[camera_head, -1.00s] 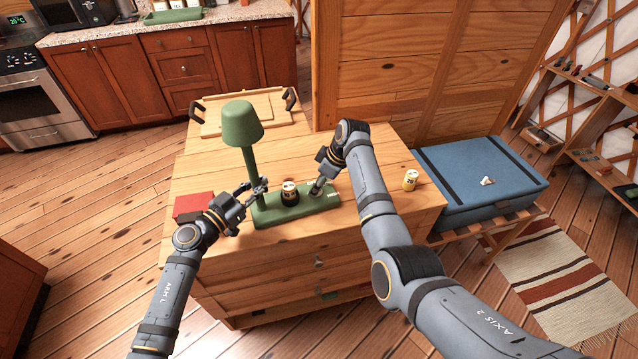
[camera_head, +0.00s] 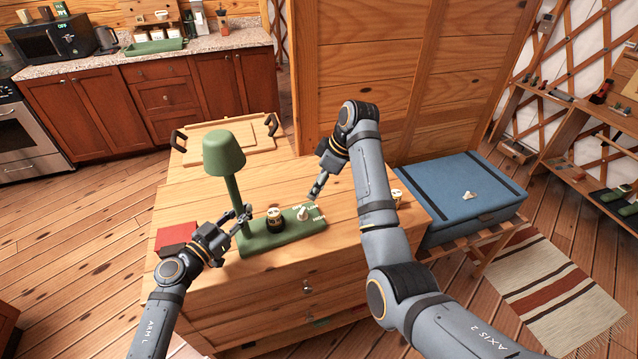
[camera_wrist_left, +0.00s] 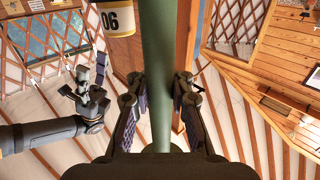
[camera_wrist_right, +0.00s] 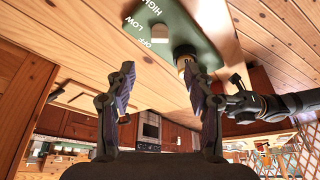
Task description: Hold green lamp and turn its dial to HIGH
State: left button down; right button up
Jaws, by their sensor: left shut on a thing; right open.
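The green lamp (camera_head: 223,153) stands upright on the wooden cabinet. My left gripper (camera_head: 244,214) is shut on its stem, which runs between the fingers in the left wrist view (camera_wrist_left: 160,90).
A dark and yellow cylinder (camera_head: 275,218) stands on the lamp base between stem and dial. A red block (camera_head: 176,236) lies left of the lamp. A small yellow can (camera_head: 397,195) is partly hidden by my right arm. A handled wooden board (camera_head: 222,133) lies behind.

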jog(key=t+y, duration=0.4)
jog(key=y, duration=0.5)
send_near(304, 211)
jog(key=shift+g+h, duration=0.3)
jog(key=x, duration=0.9)
jog(key=shift+w+a+r, duration=0.1)
jog(key=shift+w+r, duration=0.05)
jog(key=shift+r, duration=0.2)
jog(key=shift+c, duration=0.4)
